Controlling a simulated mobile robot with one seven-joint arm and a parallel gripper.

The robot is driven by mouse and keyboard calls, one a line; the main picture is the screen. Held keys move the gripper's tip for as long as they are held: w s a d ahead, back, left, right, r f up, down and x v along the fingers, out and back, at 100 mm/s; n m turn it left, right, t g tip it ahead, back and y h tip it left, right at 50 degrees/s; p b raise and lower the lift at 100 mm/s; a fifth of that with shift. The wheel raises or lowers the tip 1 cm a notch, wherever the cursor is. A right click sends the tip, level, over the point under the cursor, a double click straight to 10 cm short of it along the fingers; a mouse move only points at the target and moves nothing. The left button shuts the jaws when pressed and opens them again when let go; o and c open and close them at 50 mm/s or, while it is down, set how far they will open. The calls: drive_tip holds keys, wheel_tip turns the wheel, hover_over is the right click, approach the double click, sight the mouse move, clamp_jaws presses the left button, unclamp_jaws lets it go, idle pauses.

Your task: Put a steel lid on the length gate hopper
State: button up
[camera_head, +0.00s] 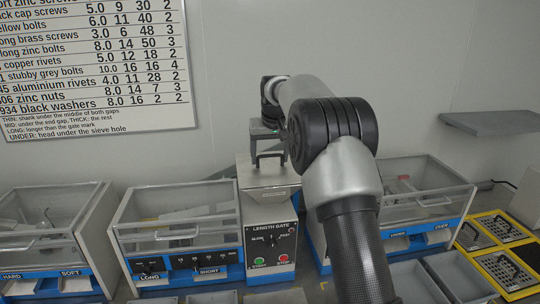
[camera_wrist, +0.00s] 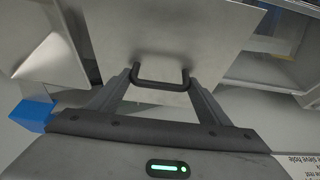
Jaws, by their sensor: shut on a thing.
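My gripper (camera_head: 268,158) is above the hopper of the length gate, fingers pointing down. In the wrist view my gripper (camera_wrist: 160,76) is shut on the dark handle (camera_wrist: 160,84) of a flat steel lid (camera_wrist: 115,35). The hopper's opening is hidden.
Clear-topped bins stand left (camera_head: 175,215) and right (camera_head: 425,190) of the hopper. Yellow-framed plates with handles (camera_head: 492,229) lie at the far right. A wall chart (camera_head: 95,65) and a grey shelf (camera_head: 490,122) are behind. My arm hides part of the bench.

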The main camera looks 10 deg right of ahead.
drive_tip(key=o, duration=1.4)
drive_tip(key=shift+c, duration=0.2)
drive_tip(key=v, duration=1.7)
drive_tip(key=s+r, duration=0.3)
drive_tip(key=s, duration=0.6)
drive_tip(key=s+f, duration=0.4)
drive_tip(key=s, duration=0.6)
drive_tip(key=s+f, duration=0.4)
drive_tip(key=s, duration=0.7)
drive_tip(key=s+f+t, duration=0.1)
drive_tip(key=s+f, duration=0.3)
drive_tip(key=s, duration=0.6)
drive_tip(key=shift+s+f, duration=0.25)
drive_tip(key=shift+s, duration=0.05)
